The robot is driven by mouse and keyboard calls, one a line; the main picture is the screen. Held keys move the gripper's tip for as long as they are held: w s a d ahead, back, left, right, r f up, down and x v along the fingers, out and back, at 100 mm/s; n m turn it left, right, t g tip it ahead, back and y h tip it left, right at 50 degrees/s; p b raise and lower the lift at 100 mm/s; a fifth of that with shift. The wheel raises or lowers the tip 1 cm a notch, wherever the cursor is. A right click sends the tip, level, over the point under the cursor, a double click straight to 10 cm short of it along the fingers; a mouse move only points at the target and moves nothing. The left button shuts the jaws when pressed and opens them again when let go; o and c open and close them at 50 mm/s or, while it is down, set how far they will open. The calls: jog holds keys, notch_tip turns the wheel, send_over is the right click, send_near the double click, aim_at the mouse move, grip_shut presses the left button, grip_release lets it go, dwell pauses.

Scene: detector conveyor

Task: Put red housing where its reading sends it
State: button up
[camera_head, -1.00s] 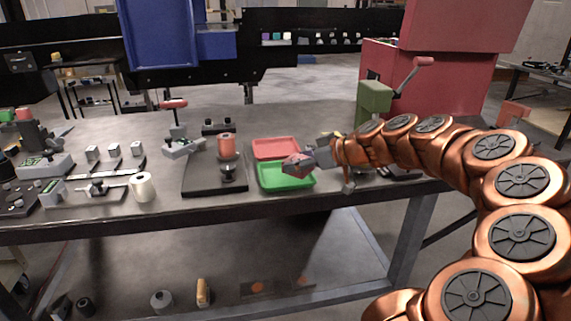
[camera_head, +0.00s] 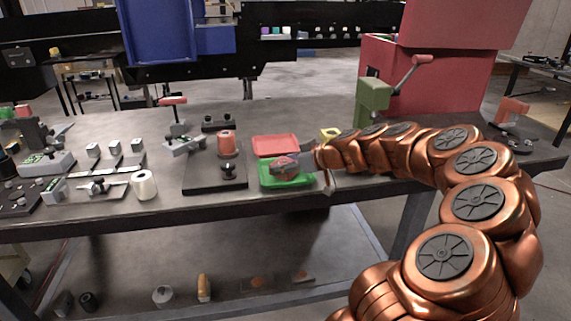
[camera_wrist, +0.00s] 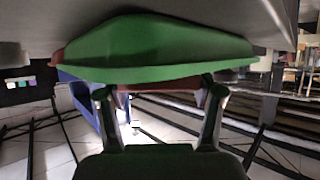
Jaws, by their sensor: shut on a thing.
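My gripper (camera_head: 288,165) is in the head view, low over the green tray (camera_head: 304,181) at the table's front. It is shut on a small reddish part that I take to be the red housing (camera_head: 281,163), mostly hidden by the fingers. I cannot tell whether the part touches the tray. The red tray (camera_head: 276,142) lies just behind the green one, with nothing visible in it. The wrist view appears upside down: the green tray (camera_wrist: 160,48) fills its upper middle, and a red strip shows between the fingers, housing or red tray, I cannot tell.
A dark plate (camera_head: 203,184) with a coral cylinder (camera_head: 226,143) and a black knob stands left of the trays. A yellow block (camera_head: 331,133) and a green lever press (camera_head: 374,97) stand behind my arm. A white roll (camera_head: 144,185) and small blocks sit further left.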

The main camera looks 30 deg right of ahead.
jog(key=shift+s+a+f+b, duration=0.1)
jog(key=shift+f+b, duration=0.5)
jog(key=shift+b, duration=0.25)
jog(key=o, duration=1.1)
jog(key=shift+c, duration=0.2)
jog(key=o, duration=0.4)
jog(key=shift+r, duration=0.1)
jog(key=shift+r, duration=0.1)
jog(key=shift+r+p, duration=0.7)
jog(key=shift+p, duration=0.45)
jog(key=b+v, duration=0.1)
jog(key=v, duration=0.5)
jog(key=b+v, duration=0.1)
jog(key=v, duration=0.4)
jog(key=shift+s+d+b, duration=0.25)
jog(key=shift+s+b, duration=0.1)
jog(key=shift+s, duration=0.05)
